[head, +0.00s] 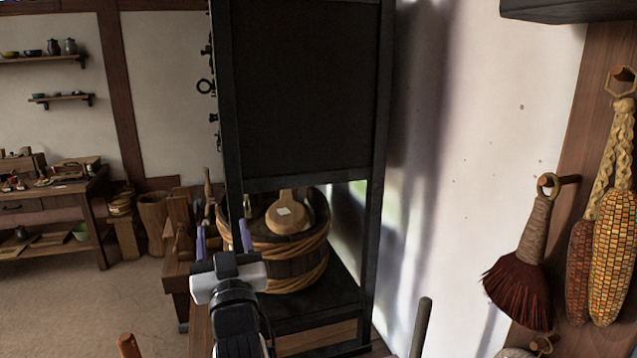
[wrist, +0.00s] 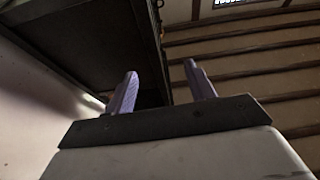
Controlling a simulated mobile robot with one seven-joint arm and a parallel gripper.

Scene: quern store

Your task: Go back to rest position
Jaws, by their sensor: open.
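My gripper (head: 223,238) shows in the lower left-middle of the head view, its two purple fingers apart with nothing between them. It is in front of a black shelf frame (head: 375,200) and a round wooden tub (head: 290,262) bound with rope. In the wrist view my gripper (wrist: 162,88) points up, its fingers spread and empty. The dark underside of a panel (wrist: 90,40) is above and left of the fingers there, and a beamed ceiling (wrist: 245,60) is behind them.
A wooden ladle or scoop (head: 287,213) lies in the tub. A brush (head: 527,262) and corn cobs (head: 613,255) hang on the right. A workbench (head: 60,190) stands at the far left, with open floor (head: 80,300) before it.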

